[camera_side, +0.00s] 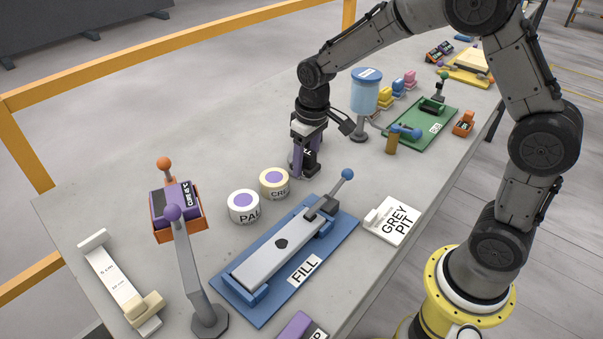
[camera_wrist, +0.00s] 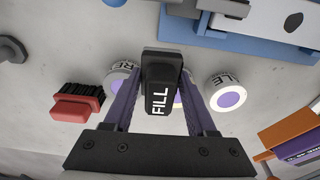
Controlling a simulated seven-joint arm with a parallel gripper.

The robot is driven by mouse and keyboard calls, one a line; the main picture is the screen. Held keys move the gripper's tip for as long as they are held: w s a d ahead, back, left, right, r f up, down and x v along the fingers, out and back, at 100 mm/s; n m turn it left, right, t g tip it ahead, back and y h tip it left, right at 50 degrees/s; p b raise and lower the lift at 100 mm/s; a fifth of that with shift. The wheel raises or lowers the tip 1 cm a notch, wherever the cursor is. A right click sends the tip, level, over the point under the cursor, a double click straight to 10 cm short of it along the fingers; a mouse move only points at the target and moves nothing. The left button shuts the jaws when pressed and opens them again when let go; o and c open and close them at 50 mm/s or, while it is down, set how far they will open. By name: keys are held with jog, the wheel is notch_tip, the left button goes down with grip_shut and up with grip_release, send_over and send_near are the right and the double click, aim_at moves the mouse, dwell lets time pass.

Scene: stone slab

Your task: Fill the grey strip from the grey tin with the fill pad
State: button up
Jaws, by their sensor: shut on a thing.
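My gripper (camera_side: 305,165) is shut on the black fill pad (camera_wrist: 162,82), labelled FILL, between its purple fingers. The grey strip (camera_side: 262,256) lies on the blue FILL board (camera_side: 327,252) and has a dark spot (camera_side: 281,243); its end also shows at the top right of the wrist view (camera_wrist: 265,14). A tin whose label reads partly "RE" (camera_wrist: 117,82), probably the grey tin, stands left of the pad in the wrist view. In the side view my gripper hides most of it. Whether the pad touches anything is unclear.
The PALE tin (camera_side: 243,207) and another cream tin (camera_side: 274,183) stand near the board. A blue-ball lever (camera_side: 346,175) rises at the board's far end. A white GREY PIT card (camera_side: 393,220) lies right. A red brush (camera_wrist: 76,105) shows in the wrist view.

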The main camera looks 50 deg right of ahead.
jog(key=shift+s+a+n, duration=0.1)
jog(key=shift+s+n, duration=0.15)
jog(key=shift+n, duration=0.05)
jog(key=s+a+r+n, duration=0.3)
jog(key=a+n, duration=0.2)
jog(key=a, duration=0.5)
jog(key=r+n+y, duration=0.1)
jog(key=r+n, duration=0.1)
jog(key=n, duration=0.2)
send_over(290, 235)
jog(key=a, duration=0.6)
jog(key=shift+s+f, duration=0.1)
jog(key=shift+f, duration=2.85)
jog(key=shift+f, duration=1)
jog(key=shift+d, duration=0.1)
jog(key=shift+d+r, duration=0.15)
jog(key=shift+d, duration=3.05)
jog(key=shift+a, duration=0.1)
